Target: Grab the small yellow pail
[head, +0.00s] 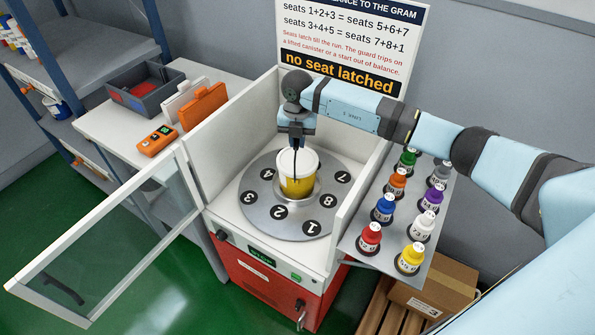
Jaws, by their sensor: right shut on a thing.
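The small yellow pail (299,185), yellow below with a white upper part, is at the middle of the round grey turntable (258,215) inside the open-topped white cabinet. My right gripper (297,150) comes down from above and is shut on the pail at its upper part; a dark finger shows in front of it. The pail looks upright. I cannot tell whether its base touches the hub. Numbered black seats ring the turntable, some hidden behind the pail. My left gripper is not in view.
White cabinet walls (355,190) stand close around the turntable, and a glazed door (115,240) hangs open at left. Several coloured bottles stand on a grey shelf (362,247) at right. A side bench (100,128) holds a grey bin (150,93) and an orange handheld device (157,140). A sign (350,40) reads "no seat latched".

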